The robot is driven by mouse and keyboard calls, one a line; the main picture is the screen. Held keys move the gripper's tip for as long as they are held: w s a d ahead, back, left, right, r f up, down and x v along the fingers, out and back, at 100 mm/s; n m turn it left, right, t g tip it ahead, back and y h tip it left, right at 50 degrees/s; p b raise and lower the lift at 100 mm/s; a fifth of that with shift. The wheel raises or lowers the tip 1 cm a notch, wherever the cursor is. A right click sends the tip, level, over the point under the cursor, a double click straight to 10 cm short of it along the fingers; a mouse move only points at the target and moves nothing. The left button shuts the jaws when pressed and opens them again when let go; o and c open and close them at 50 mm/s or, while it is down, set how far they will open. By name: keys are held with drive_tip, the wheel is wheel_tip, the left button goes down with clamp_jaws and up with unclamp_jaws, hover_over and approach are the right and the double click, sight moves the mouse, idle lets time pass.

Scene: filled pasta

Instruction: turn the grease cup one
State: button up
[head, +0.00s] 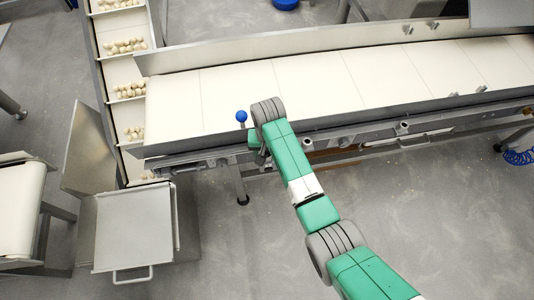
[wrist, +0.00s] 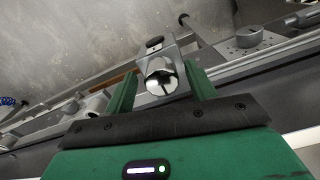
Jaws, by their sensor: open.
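In the wrist view a shiny, round-topped metal cup (wrist: 161,76), which looks like the grease cup, sits on a grey block beside the conveyor rail. My gripper (wrist: 161,88) is open, with one green finger to the left of the cup and one to the right. A gap shows on each side, wider on the left; I cannot tell how far the fingertips reach past the cup. In the head view my wrist hides the cup at the conveyor's near edge.
A white conveyor belt (head: 310,85) runs across the head view. A blue ball knob (head: 242,116) stands close to my wrist. A grey round fitting (wrist: 249,37) and a rail lie right of the cup. A square metal tray (head: 133,230) is at lower left; floor at lower right is free.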

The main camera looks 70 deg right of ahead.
drive_tip(key=shift+w+f, duration=0.1)
drive_tip(key=c, duration=1)
drive_tip(key=shift+m+p, duration=0.3)
drive_tip(key=shift+p, duration=0.2)
drive_tip(key=shift+a+r+m+p, duration=0.1)
drive_tip(key=shift+r+m+p, duration=0.15)
drive_tip(key=shift+m+p, duration=0.8)
drive_tip(key=m+p, duration=0.2)
drive_tip(key=m, duration=0.1)
drive_tip(key=shift+m, duration=0.25)
drive_tip(key=m+p, duration=0.1)
drive_tip(key=m, duration=0.2)
drive_tip(key=shift+f+m, duration=0.15)
drive_tip(key=shift+m, duration=0.15)
drive_tip(key=shift+m+p, duration=0.6)
drive_tip(key=shift+m, duration=1.3)
